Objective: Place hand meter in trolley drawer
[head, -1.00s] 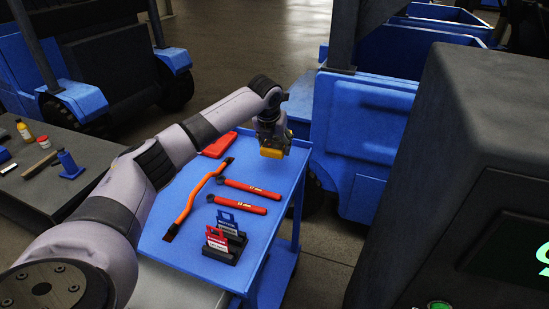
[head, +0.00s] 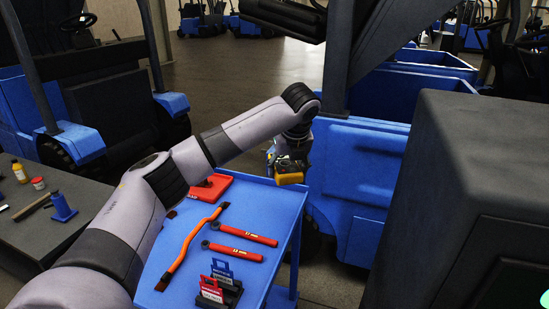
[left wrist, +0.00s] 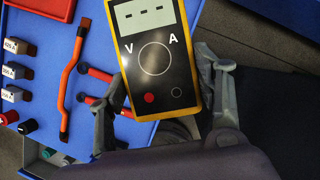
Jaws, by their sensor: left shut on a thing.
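The hand meter (left wrist: 154,30) is yellow with a black face, a blank dashed display and V and A marks. My left gripper (left wrist: 160,75) is shut on it, with a finger along each side. In the head view, the meter (head: 290,178) hangs from my left gripper (head: 288,163) near the right edge of the blue trolley (head: 254,204), above top level. In the left wrist view, what looks like an open trolley drawer (left wrist: 32,166) shows below the top's edge, partly hidden by my arm. My right gripper is not in view.
A dark bench (head: 40,220) stands left. A blue vehicle (head: 350,170) stands close behind, right of the trolley.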

